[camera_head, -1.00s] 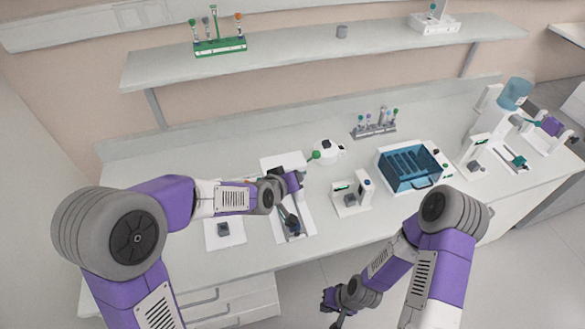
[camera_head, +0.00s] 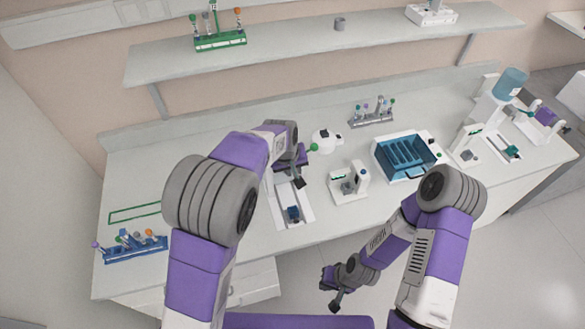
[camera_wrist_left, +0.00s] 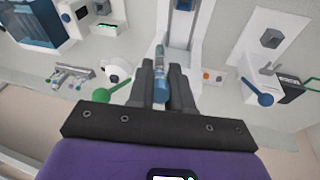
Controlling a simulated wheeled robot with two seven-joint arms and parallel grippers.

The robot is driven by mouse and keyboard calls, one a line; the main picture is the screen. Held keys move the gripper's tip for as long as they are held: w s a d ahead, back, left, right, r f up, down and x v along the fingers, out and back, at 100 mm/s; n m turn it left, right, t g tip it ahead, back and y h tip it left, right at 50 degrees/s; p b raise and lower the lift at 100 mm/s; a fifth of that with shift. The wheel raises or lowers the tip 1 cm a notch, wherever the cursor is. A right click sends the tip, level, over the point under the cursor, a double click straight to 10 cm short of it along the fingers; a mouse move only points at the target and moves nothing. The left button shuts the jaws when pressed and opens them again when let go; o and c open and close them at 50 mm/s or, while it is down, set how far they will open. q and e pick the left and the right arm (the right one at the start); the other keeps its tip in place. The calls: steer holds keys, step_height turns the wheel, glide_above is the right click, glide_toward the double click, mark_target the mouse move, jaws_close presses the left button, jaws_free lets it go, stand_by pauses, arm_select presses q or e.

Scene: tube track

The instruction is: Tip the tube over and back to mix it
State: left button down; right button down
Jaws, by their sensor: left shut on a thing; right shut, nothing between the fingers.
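In the left wrist view, a slim clear tube (camera_wrist_left: 160,52) with a blue cap (camera_wrist_left: 160,92) sits between the two dark fingers of my left gripper (camera_wrist_left: 161,80), which is shut on it. In the head view my left gripper (camera_head: 298,180) is above the back part of a long white tray (camera_head: 279,218), and the tube cannot be made out there. A small dark-blue block (camera_head: 293,213) sits on that tray, in front of the gripper. My right gripper (camera_head: 335,301) is shut and empty, low in front of the bench edge.
A blue rack (camera_head: 135,248) with several capped tubes stands at the front left. A white device (camera_head: 348,184) and a blue lidded box (camera_head: 407,155) stand to the right. A green ball (camera_head: 313,147) is close beside my left gripper. A grey rack (camera_head: 371,118) stands behind.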

arm_select(q)
steer(key=shift+w+d+g+y, duration=0.1)
steer(key=shift+w+g+y, duration=0.15)
steer(key=shift+g+y, duration=0.7)
steer(key=shift+g, duration=0.55)
steer(key=shift+s, duration=0.1)
